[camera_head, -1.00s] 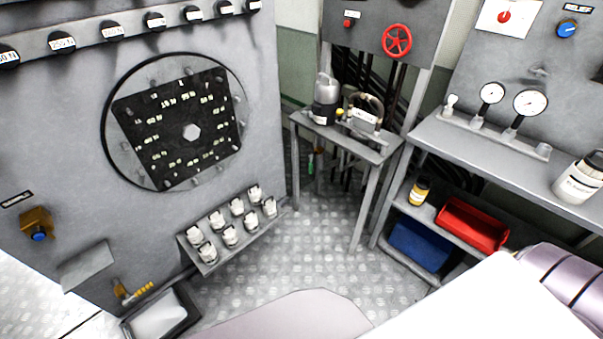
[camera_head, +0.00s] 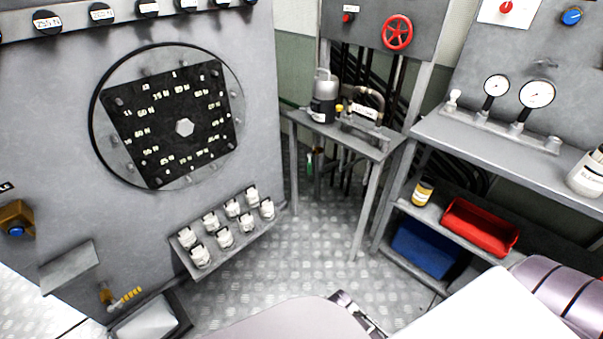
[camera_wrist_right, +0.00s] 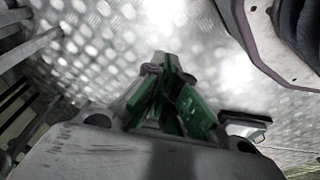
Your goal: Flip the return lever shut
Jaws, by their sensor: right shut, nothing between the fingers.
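No lever is clearly marked as the return lever; labels are too small to read. A small brass fitting with a yellow handle (camera_head: 128,296) sits low on the grey panel at the lower left. A labelled pipe fitting (camera_head: 365,110) stands on the small side table beside a grey pump-like canister (camera_head: 323,97), with a small yellow knob (camera_head: 339,108) between them. My right gripper (camera_wrist_right: 166,62) has green fingers, shut and empty, above the chequered floor. In the head view only a grey mechanism, probably part of it, shows at the bottom edge. My left gripper is out of view.
A rack of white-topped pieces (camera_head: 225,232) juts from the panel below the round dial plate (camera_head: 184,128). A black-rimmed tray (camera_head: 150,318) lies below the yellow handle. At right is a shelf with red (camera_head: 480,228) and blue bins (camera_head: 424,248). The middle floor is open.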

